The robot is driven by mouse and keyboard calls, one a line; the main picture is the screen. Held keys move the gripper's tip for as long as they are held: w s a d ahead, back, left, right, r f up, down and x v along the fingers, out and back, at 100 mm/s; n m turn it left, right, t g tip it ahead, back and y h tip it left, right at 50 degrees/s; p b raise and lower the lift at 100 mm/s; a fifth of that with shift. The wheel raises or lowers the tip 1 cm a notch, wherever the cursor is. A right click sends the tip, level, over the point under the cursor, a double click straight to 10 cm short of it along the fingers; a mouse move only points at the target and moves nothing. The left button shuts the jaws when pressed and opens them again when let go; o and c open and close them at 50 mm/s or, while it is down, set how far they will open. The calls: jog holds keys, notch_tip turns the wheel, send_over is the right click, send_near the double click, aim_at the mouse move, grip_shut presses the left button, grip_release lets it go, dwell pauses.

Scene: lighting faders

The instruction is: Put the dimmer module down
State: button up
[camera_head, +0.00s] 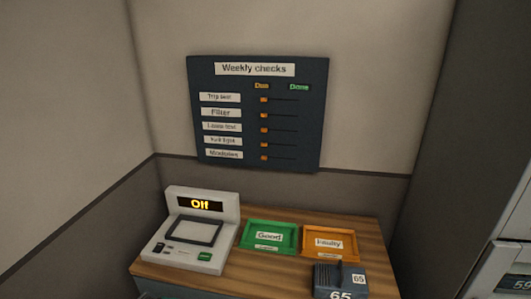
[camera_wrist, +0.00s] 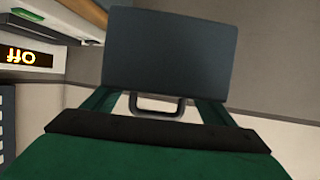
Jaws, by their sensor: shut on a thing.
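The dimmer module (camera_wrist: 172,55) is a dark blue-grey block with a dark loop handle (camera_wrist: 157,105). It fills the upper middle of the wrist view and shows a plain face without a label. My gripper (camera_wrist: 157,100) has green fingers and is shut on the handle. The wrist view is upside down, with the tester's "Off" display (camera_wrist: 30,57) at its left. In the head view the held module is not seen. I cannot tell whether the module touches anything.
The tester (camera_head: 193,232), reading "Off", stands left on the wooden table (camera_head: 290,273). A green "Good" tray (camera_head: 270,248) and an orange "Faulty" tray (camera_head: 328,254) lie right of it. A dark block marked 65 (camera_head: 325,282) stands at the front right. A weekly checks board (camera_head: 310,135) hangs behind.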

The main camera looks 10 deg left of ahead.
jog(key=w+d+f+m+t+h, duration=0.2)
jog(key=d+f+m+t+h, duration=0.1)
jog(key=d+f, duration=0.7)
jog(key=w+d+f+m+t+h, duration=0.2)
jog(key=d+f+m+h, duration=0.3)
jog(key=d+f, duration=0.6)
jog(key=w+d+f+m+t+h, duration=0.2)
jog(key=d+f+m+t+h, duration=0.1)
jog(key=d+f, duration=0.7)
notch_tip(320, 180, down, 2)
jog(key=m+h, duration=0.1)
jog(key=m, duration=0.1)
jog(key=shift+w+d+f+m+t+h, duration=0.15)
jog(key=shift+d+m+t+h, duration=0.15)
jog(key=shift+m+t, duration=0.1)
jog(key=shift+a, duration=0.15)
jog(key=shift+w+a, duration=0.1)
